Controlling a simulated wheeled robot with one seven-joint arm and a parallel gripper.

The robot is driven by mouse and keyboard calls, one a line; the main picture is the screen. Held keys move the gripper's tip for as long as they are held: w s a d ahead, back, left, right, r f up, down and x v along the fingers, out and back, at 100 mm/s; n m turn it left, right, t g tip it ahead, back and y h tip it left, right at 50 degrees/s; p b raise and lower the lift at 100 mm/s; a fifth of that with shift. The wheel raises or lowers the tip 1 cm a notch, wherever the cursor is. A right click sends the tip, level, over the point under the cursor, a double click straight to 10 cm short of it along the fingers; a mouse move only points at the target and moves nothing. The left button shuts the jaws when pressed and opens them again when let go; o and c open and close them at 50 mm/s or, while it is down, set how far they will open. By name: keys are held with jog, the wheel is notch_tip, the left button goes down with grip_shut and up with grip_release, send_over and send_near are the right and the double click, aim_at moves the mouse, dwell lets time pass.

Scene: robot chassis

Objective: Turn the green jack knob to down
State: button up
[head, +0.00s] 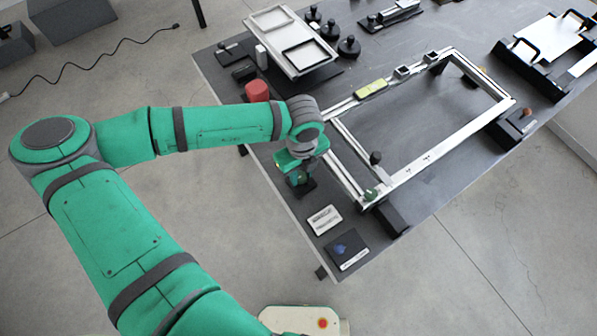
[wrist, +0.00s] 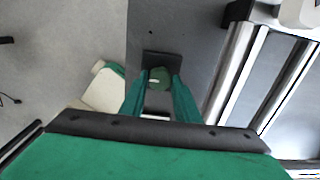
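A round green knob (wrist: 159,78) with a pale mark sits at a black plate in the wrist view. My gripper (wrist: 161,80) has its two green fingers on either side of this knob, with hardly any gap visible. I cannot tell whether they press on it. In the head view my gripper (head: 302,174) points down over a small black base (head: 305,189) near the table's left edge; the knob there is hidden by my gripper. Another green knob (head: 370,195) sits at the near corner of the metal frame (head: 408,172), right of my gripper.
A white label block (head: 324,219) and a blue knob on a black plate (head: 347,250) lie nearer the front corner. The frame rail lies close on the right. The dark table (head: 455,205) has bare surface along its front edge.

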jog(key=shift+c, duration=1)
jog(key=shift+o, duration=0.2)
jog(key=shift+a, duration=0.3)
jog(key=shift+d, duration=0.2)
